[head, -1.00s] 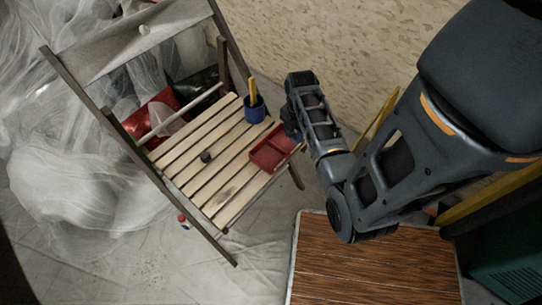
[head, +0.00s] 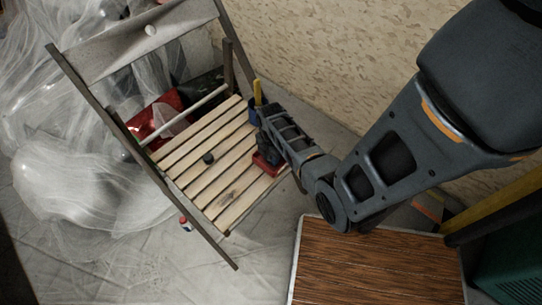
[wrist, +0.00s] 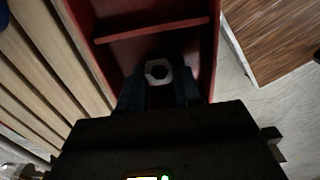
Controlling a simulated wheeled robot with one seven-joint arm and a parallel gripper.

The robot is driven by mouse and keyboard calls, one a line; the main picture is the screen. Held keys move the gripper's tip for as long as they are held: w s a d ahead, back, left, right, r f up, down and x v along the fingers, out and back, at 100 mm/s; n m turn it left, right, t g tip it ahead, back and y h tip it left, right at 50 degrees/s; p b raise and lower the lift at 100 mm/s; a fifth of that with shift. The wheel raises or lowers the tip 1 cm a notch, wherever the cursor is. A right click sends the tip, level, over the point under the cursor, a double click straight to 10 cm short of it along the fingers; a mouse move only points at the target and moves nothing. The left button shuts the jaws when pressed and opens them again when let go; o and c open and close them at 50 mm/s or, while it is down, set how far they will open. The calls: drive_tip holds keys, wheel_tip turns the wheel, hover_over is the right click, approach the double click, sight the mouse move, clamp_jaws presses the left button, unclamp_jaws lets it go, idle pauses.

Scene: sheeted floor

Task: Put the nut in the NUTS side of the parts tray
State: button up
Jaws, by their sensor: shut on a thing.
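The nut (wrist: 158,71) is a pale hexagonal ring between the two dark fingertips of my gripper (wrist: 159,84), which is shut on it. The red parts tray (wrist: 152,37) lies below, with one divider wall across it. The nut shows over the compartment on the near side of that divider in the wrist view; I cannot tell its height above the tray floor. No side label is readable. In the head view the tray (head: 266,166) is on the slatted chair seat, partly hidden by my gripper (head: 264,148). The nut is hidden there.
A blue cup (head: 253,116) with a yellow item stands behind, partly covered by my arm. A wood-topped platform (head: 372,268) is at the front right.

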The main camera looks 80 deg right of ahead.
drive_tip(key=o, duration=1)
drive_tip(key=shift+f, duration=0.1)
drive_tip(key=shift+o, duration=0.2)
